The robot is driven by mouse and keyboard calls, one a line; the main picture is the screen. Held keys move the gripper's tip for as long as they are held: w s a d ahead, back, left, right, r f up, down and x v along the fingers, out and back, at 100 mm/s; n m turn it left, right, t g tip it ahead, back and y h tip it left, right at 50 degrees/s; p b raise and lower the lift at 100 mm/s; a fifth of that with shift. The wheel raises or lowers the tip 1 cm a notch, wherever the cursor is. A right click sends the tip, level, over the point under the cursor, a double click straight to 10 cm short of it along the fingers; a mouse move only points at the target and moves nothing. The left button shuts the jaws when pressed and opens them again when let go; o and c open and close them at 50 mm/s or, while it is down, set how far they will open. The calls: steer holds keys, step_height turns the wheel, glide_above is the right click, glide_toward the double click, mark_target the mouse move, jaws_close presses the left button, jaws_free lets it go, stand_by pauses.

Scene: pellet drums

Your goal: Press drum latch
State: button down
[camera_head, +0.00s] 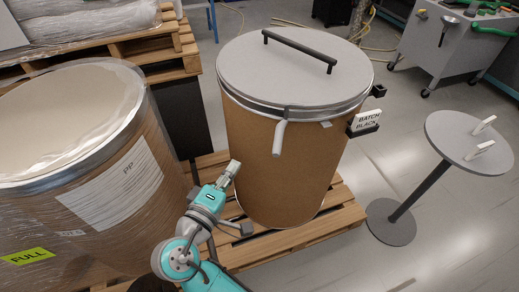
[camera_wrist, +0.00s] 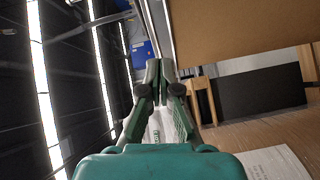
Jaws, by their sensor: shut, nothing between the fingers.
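The brown drum (camera_head: 290,180) stands on a wooden pallet with its grey lid (camera_head: 290,70) on; a black bar handle crosses the lid. The latch (camera_head: 280,137) is a pale lever hanging down from the metal rim band at the drum's front. My gripper (camera_head: 233,166) is below and left of the latch, apart from it, in front of the drum's left side. In the wrist view my gripper (camera_wrist: 160,66) is shut and empty. The drum's brown wall (camera_wrist: 245,30) shows at upper right there; I cannot make out the latch.
An open wrapped drum (camera_head: 90,200) with pale pellets stands close on the left. A small round table (camera_head: 465,140) and a grey cart (camera_head: 440,45) stand right. The floor between is clear.

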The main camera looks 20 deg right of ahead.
steer(key=w+d+f, duration=0.1)
steer(key=w+d, duration=0.4)
steer(key=d, duration=0.5)
steer(key=shift+w+f, duration=0.15)
steer(key=shift+w, duration=0.05)
steer(key=shift+d, duration=0.15)
